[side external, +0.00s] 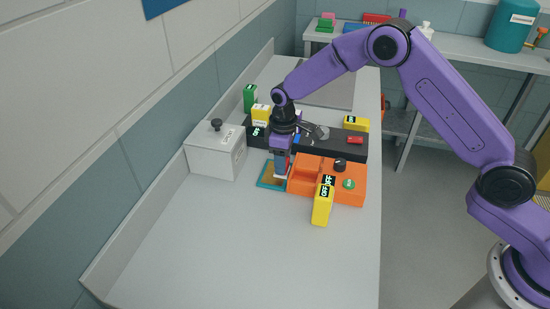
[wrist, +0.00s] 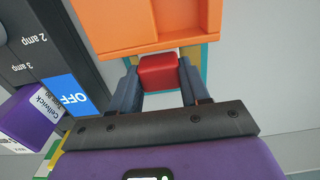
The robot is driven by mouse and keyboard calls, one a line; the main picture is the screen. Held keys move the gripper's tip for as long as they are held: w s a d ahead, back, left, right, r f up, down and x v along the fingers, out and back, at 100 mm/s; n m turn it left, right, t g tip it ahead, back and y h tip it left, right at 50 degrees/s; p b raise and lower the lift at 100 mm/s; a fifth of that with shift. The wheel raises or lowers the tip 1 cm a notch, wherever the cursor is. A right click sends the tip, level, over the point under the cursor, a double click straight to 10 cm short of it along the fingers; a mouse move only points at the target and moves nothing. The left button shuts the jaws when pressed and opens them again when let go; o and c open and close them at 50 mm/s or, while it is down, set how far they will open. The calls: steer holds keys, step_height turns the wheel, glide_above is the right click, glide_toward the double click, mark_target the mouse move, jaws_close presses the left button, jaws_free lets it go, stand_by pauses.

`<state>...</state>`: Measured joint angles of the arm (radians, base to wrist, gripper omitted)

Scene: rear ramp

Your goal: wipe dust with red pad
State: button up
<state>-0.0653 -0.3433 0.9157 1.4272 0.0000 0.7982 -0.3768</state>
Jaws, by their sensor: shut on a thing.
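My gripper (side external: 281,172) points down just left of the orange box, over a teal-edged panel (side external: 267,182) with a brown inside. In the wrist view my gripper (wrist: 158,82) is shut on the red pad (wrist: 158,72), which sits between the two dark fingers. In the side view the fingers largely hide the pad. Teal and yellow edges of the panel (wrist: 205,60) show beside the pad in the wrist view. I cannot tell whether the pad touches the panel, and no dust can be made out.
The orange box (side external: 300,182) with a black knob stands close at the right of my gripper. A yellow block marked OFF (side external: 322,208) is in front of it. A white box (side external: 215,157) is at the left, a dark panel (side external: 345,148) behind. The front bench is clear.

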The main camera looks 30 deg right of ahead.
steer(key=shift+w+a, duration=1.35)
steer(key=shift+a, duration=0.05)
step_height(320, 180, up, 8)
stand_by(0.3)
